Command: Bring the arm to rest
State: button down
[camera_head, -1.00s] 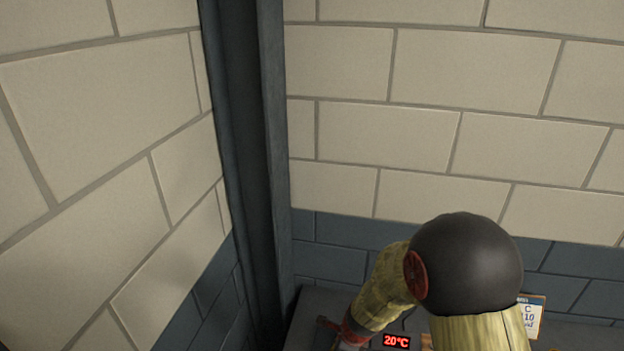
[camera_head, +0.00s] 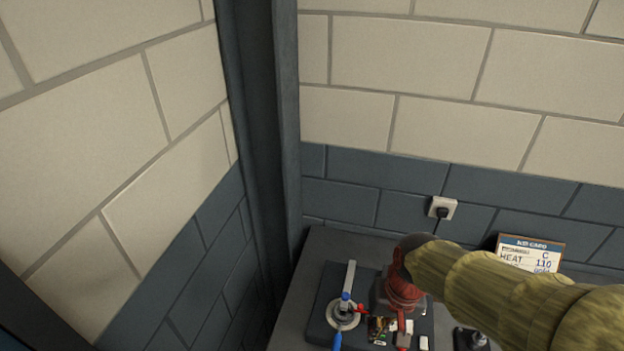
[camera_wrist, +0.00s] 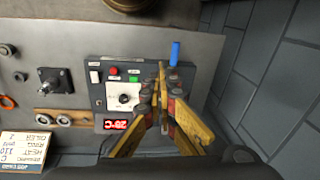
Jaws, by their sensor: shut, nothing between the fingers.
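My arm (camera_head: 500,285) reaches in from the right in the head view, with its red wrist over a dark unit on the grey bench. My gripper (camera_wrist: 163,72) is shut and empty in the wrist view, above or in front of the panel; I cannot tell whether it touches anything. The panel (camera_wrist: 100,75) carries a white dial (camera_wrist: 124,98), a red button (camera_wrist: 113,71), a green button (camera_wrist: 134,78) and a red lit display (camera_wrist: 115,124) that seems to read 20 °C. In the head view the wrist hides part of the unit.
A lever with a blue handle end (camera_head: 337,341) stands left of my wrist, close to the gripper. A job card (camera_head: 530,252) stands at the right, below a wall socket (camera_head: 442,208). Walls meet behind a dark column (camera_head: 270,130).

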jog(key=s+d+f+n+t+h+b, duration=0.1)
jog(key=s+d+t+b, duration=0.3)
jog(key=b, duration=1.1)
jog(key=shift+s+d+f+t, duration=0.3)
jog(key=shift+d+f+t, duration=0.2)
jog(key=shift+d+f, duration=0.15)
dwell(0.8)
